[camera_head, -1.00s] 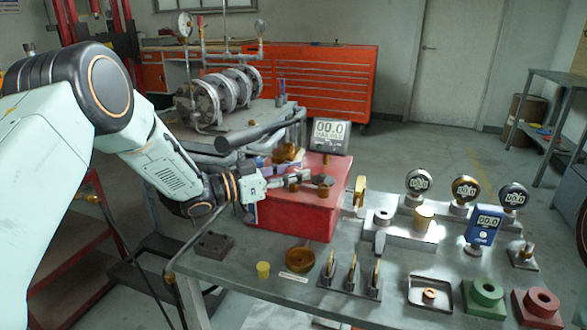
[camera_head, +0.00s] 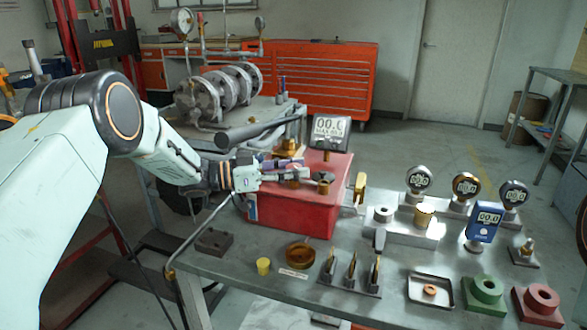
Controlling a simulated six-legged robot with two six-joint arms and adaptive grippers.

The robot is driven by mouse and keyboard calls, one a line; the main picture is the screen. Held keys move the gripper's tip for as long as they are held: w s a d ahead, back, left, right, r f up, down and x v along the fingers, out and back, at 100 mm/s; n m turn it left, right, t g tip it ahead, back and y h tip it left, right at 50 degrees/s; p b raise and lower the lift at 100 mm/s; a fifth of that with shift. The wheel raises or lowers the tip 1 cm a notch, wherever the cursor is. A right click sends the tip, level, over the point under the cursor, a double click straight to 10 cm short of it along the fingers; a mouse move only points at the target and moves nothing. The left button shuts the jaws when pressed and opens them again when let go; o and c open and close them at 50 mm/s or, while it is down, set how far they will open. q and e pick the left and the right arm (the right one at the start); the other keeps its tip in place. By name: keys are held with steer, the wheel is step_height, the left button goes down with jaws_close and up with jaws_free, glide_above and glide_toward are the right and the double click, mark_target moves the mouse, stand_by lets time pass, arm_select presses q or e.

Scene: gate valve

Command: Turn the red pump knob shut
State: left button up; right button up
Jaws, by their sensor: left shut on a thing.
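The red pump (camera_head: 290,212) is a red box on the grey workbench. A gauge on its back (camera_head: 331,128) reads 00.0. A small brownish knob (camera_head: 324,187) stands on the pump's top at the right. My left gripper (camera_head: 318,177) reaches in from the left across the pump's top, with its fingertips at this knob. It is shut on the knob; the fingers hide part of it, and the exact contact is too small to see. A brass fitting and a dark pipe handle (camera_head: 262,132) are behind the gripper. My right gripper is not in view.
Round gauges (camera_head: 419,178), a blue meter (camera_head: 485,222), a tray (camera_head: 430,291), green (camera_head: 486,292) and red (camera_head: 539,303) blocks stand on the bench to the right.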

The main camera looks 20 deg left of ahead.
arm_select(q)
steer(key=o, duration=1.2)
steer(key=shift+c, duration=0.2)
steer(key=v, duration=1.2)
steer(key=shift+r, duration=0.15)
